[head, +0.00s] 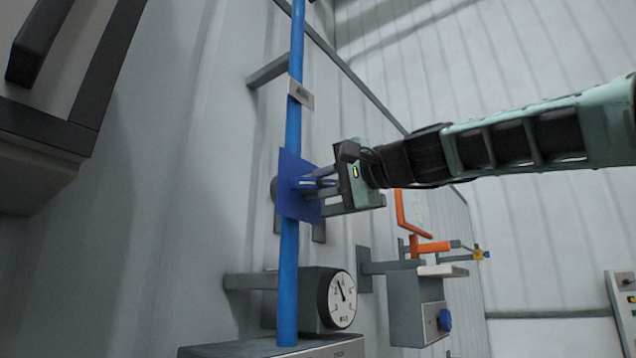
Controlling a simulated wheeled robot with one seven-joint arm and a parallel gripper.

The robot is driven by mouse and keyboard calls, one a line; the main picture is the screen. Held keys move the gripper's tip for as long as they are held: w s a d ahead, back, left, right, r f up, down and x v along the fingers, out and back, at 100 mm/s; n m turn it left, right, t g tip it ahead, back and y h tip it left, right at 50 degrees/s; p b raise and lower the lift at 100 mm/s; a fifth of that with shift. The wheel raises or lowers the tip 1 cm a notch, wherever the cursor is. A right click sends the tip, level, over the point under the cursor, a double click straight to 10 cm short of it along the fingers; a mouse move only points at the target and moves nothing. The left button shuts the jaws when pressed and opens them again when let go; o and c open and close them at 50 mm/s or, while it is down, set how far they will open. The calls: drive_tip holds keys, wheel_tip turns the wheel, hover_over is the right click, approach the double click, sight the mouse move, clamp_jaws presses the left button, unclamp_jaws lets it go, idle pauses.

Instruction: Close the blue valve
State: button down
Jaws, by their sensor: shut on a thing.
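The blue valve is on a vertical blue pipe (289,265) in the head view, with a flat blue plate (293,184) around it. A small blue handle sticks out from the plate toward the right. My gripper (318,187) reaches in from the right, close in front of the plate. Its fingers are shut on the blue valve handle (303,184). The fingers hide part of the handle, so its exact angle is hard to tell.
A round gauge (342,299) sits low beside the pipe. A grey box with a blue knob (445,319) and an orange pipe (432,247) are to the right. A dark-framed cabinet (50,90) is at upper left.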

drive_tip(key=shift+d+f+m, duration=0.1)
drive_tip(key=shift+f+m, duration=0.05)
drive_tip(key=shift+m, duration=1.35)
drive_tip(key=c, duration=1.3)
unclamp_jaws()
drive_tip(key=shift+w, duration=0.1)
drive_tip(key=b+v, duration=0.6)
drive_tip(key=v, duration=1.1)
drive_tip(key=shift+d+f+b, duration=0.1)
drive_tip(key=shift+d+b, duration=0.05)
drive_tip(key=shift+b, duration=0.25)
